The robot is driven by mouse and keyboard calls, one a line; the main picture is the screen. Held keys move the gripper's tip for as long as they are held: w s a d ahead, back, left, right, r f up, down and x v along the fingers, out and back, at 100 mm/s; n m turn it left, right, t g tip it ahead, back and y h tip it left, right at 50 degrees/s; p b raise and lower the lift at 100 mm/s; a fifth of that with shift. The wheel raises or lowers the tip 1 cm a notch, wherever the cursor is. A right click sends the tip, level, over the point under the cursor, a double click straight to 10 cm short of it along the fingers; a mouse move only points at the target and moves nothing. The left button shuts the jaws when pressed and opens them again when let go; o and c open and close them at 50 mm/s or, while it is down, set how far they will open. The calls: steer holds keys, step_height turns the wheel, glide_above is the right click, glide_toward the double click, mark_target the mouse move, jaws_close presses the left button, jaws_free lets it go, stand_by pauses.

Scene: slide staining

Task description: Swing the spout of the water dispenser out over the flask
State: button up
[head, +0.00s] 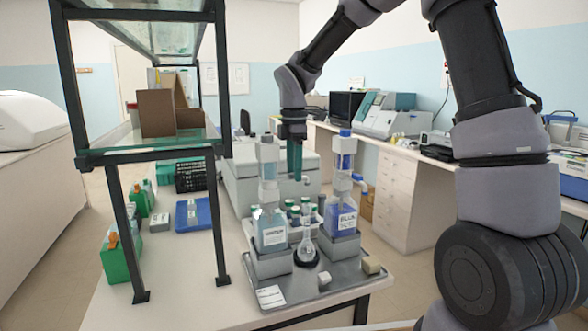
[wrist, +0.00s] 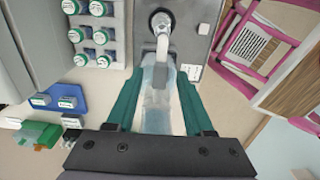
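The water dispenser (head: 272,225), a clear bottle with a pale blue label, stands on the left side of the metal tray. My gripper (head: 295,178) points down beside the dispenser's upper part. In the wrist view its green fingers (wrist: 160,85) are apart, with the pale spout and bottle seen between them. I cannot tell whether they touch.
A second dispenser (head: 342,215) with blue liquid stands right of the flask. Green-capped bottles (wrist: 90,35) stand behind the flask. A dark-framed shelf (head: 222,150) stands to the left.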

step_height(320, 180, up, 11)
stand_by(0.6)
